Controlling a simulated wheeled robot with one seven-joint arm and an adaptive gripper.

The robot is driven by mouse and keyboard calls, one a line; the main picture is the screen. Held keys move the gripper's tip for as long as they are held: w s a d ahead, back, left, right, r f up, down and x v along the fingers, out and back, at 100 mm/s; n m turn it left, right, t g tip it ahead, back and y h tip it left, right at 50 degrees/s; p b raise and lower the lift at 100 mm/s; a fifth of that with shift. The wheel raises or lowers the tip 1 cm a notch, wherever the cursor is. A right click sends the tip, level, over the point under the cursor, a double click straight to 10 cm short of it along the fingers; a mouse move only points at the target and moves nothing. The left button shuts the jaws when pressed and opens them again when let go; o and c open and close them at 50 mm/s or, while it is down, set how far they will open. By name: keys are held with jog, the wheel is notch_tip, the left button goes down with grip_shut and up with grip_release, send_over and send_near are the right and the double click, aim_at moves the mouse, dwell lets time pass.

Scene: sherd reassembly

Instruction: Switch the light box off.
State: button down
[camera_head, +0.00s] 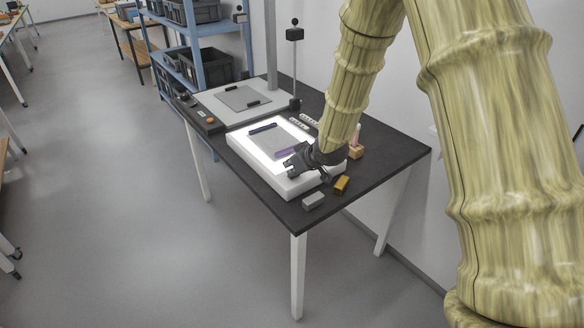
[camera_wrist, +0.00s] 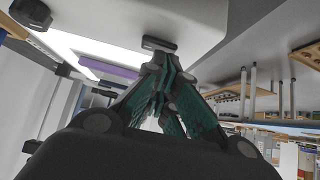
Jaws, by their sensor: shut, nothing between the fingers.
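The light box (camera_head: 255,158) is a white slab on the dark table, and its top panel glows bright white. In the wrist view its pale casing (camera_wrist: 200,22) and a lit strip fill the upper part. A small dark piece that looks like a switch (camera_wrist: 158,44) sits on the casing. My gripper (camera_head: 291,170) is over the near edge of the light box. In the wrist view its closed fingertips (camera_wrist: 160,64) are just by the dark piece. I cannot tell whether they touch it. Nothing is held.
A grey sheet and purple strip (camera_head: 286,152) lie on the lit panel. A grey block (camera_head: 313,201) and an ochre block (camera_head: 341,184) stand near the table's front corner. A grey board (camera_head: 242,98) with a post is behind. Floor left of the table is clear.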

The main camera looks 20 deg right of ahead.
jog(key=shift+a+f, duration=0.1)
jog(key=shift+f, duration=0.2)
jog(key=shift+s+r, duration=0.1)
jog(key=shift+r, duration=0.05)
jog(key=shift+w+d+r+p, duration=0.1)
jog(key=shift+w+d+p, duration=0.3)
jog(key=shift+d, duration=0.35)
jog(key=shift+s, duration=0.1)
jog(key=shift+a+r+p, duration=0.1)
jog(key=shift+r+p, duration=0.3)
jog(key=shift+r, duration=0.1)
jog(key=r+p, duration=0.3)
jog(key=shift+s+a+r, duration=0.1)
jog(key=shift+a+r, duration=0.15)
jog(key=shift+r, duration=0.1)
jog(key=a+b+v, duration=0.1)
jog(key=v, duration=0.8)
jog(key=shift+s, duration=0.45)
jog(key=shift+d, duration=0.1)
